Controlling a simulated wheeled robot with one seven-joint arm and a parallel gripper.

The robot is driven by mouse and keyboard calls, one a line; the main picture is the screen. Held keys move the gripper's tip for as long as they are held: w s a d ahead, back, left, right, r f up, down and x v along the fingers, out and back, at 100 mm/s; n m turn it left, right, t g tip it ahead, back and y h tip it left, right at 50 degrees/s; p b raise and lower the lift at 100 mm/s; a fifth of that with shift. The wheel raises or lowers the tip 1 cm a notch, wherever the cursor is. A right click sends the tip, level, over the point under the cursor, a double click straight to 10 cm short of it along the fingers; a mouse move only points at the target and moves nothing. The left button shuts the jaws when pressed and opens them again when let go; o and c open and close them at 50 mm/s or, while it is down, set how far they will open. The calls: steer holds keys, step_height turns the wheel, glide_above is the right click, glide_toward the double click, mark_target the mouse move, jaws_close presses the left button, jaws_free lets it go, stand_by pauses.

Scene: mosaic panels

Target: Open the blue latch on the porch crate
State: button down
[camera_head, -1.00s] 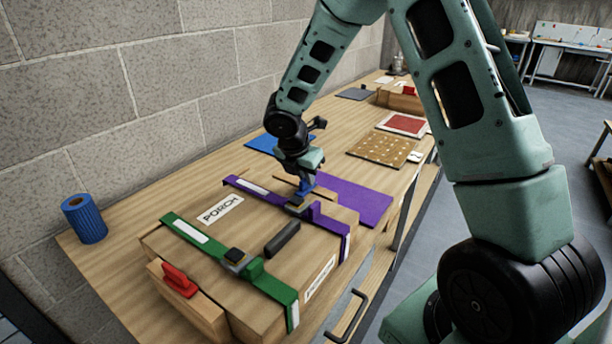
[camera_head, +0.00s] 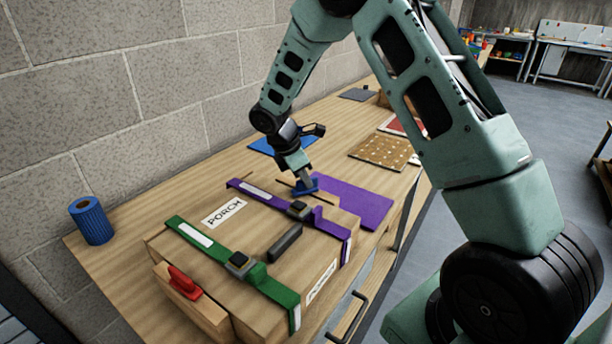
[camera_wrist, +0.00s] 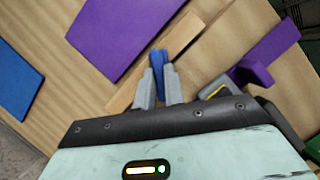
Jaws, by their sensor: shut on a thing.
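The wooden porch crate (camera_head: 222,256) lies on the bench, with a "PORCH" label on its lid. The blue latch (camera_head: 309,187) is on a wooden block at the crate's far end, just beyond the purple strap. My gripper (camera_head: 303,182) is over that block, pointing down, shut on the blue latch. The wrist view shows the latch (camera_wrist: 157,60) between the two grey fingers (camera_wrist: 159,88), above the wooden block (camera_wrist: 125,92). The fingers partly hide the latch. A matching red latch (camera_head: 184,283) is on the near end block.
Purple (camera_head: 268,199) and green (camera_head: 208,255) straps with dark buckles cross the lid; a dark handle (camera_head: 286,243) lies between them. The purple buckle is close beside my gripper. A purple mat (camera_head: 352,201) lies beyond the crate, a blue roll (camera_head: 91,221) at left.

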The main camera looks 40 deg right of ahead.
steer(key=m, duration=0.2)
steer(key=m+g, duration=0.1)
steer(key=w+m+g+p, duration=0.1)
steer(key=m, duration=0.1)
steer(key=shift+d+m+y, duration=0.3)
steer(key=shift+y, duration=0.1)
steer(key=shift+w+d+m+g+y, duration=0.2)
steer(key=shift+m+g+y, duration=0.15)
steer(key=shift+m, duration=0.8)
steer(key=shift+w+d+m+g+y, duration=0.15)
steer(key=shift+d+m+g+y, duration=0.15)
steer(key=shift+m, duration=0.85)
steer(key=c, duration=1.5)
jaws_free()
steer(key=shift+a, duration=0.1)
steer(key=b+v, duration=0.1)
steer(key=v, duration=0.4)
steer(key=b+v, duration=0.1)
steer(key=v, duration=0.5)
steer(key=b+v, duration=0.1)
steer(key=v, duration=0.5)
steer(key=shift+d+r, duration=0.2)
steer(key=shift+r, duration=0.15)
steer(key=shift+s+a, duration=0.1)
